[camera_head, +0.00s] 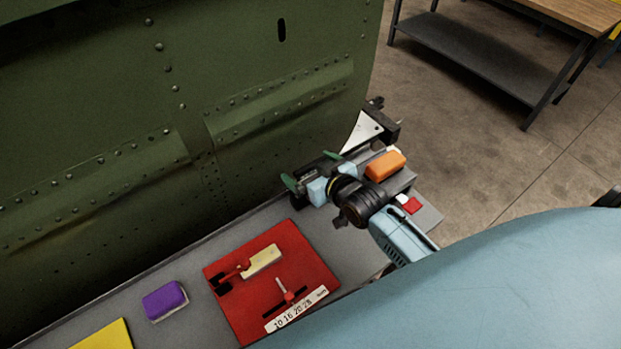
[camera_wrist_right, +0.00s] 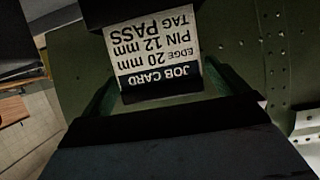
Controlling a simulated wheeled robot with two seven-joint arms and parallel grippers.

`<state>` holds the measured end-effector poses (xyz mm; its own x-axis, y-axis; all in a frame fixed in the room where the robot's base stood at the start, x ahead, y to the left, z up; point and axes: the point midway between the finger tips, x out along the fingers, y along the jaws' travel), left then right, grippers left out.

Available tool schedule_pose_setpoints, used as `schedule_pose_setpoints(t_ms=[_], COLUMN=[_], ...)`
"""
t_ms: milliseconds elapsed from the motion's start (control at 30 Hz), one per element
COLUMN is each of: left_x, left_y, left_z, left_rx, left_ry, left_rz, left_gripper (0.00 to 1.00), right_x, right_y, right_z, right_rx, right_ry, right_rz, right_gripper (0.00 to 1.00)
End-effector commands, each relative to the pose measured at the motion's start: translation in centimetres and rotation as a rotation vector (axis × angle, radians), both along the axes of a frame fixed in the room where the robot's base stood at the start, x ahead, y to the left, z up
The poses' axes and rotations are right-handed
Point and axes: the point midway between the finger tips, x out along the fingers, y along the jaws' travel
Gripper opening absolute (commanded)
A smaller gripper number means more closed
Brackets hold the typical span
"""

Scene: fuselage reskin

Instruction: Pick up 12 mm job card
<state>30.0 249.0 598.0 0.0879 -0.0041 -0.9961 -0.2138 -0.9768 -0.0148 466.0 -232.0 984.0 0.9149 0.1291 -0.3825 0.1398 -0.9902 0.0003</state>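The job card (camera_wrist_right: 155,50) appears upside down in the right wrist view, white with a black header and lines reading edge 20 mm, pin 12 mm and tag pass. In the head view it is a small dark block with pale print (camera_head: 308,172), beside the green panel. My right gripper (camera_head: 312,170) is at the card. Its two green fingers are apart, one by each side of the card. I cannot tell whether they touch it. My left gripper is not in view.
A red board (camera_head: 235,310) with a cream block, red fittings and a number strip lies on the grey bench (camera_head: 190,325). A purple block (camera_head: 164,300), yellow sheet (camera_head: 105,336) and orange block (camera_head: 385,165) are nearby. The riveted green panel (camera_head: 110,110) rises behind.

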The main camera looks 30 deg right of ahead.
Motion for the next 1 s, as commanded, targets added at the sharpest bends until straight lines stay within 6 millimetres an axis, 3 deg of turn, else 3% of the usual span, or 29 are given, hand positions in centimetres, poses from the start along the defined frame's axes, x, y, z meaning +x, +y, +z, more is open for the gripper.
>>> schedule_pose_setpoints(t_ms=[33, 300, 567, 1000], left_x=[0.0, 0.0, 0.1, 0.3], left_y=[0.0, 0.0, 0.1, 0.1], left_z=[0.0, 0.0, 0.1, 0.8], left_rx=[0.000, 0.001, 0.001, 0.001], left_ry=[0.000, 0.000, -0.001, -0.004], left_rz=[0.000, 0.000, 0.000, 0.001], left_gripper=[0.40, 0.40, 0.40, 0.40], right_x=[0.0, 0.0, 0.0, 0.1], right_y=[0.0, 0.0, 0.0, 0.0], right_z=[0.0, 0.0, 0.4, 8.3], right_rx=[0.000, 0.000, 0.000, -0.001], right_ry=[0.000, 0.000, -0.002, -0.005], right_rz=[0.000, 0.000, 0.000, -0.001], right_gripper=[0.92, 0.59, 0.59, 0.59])
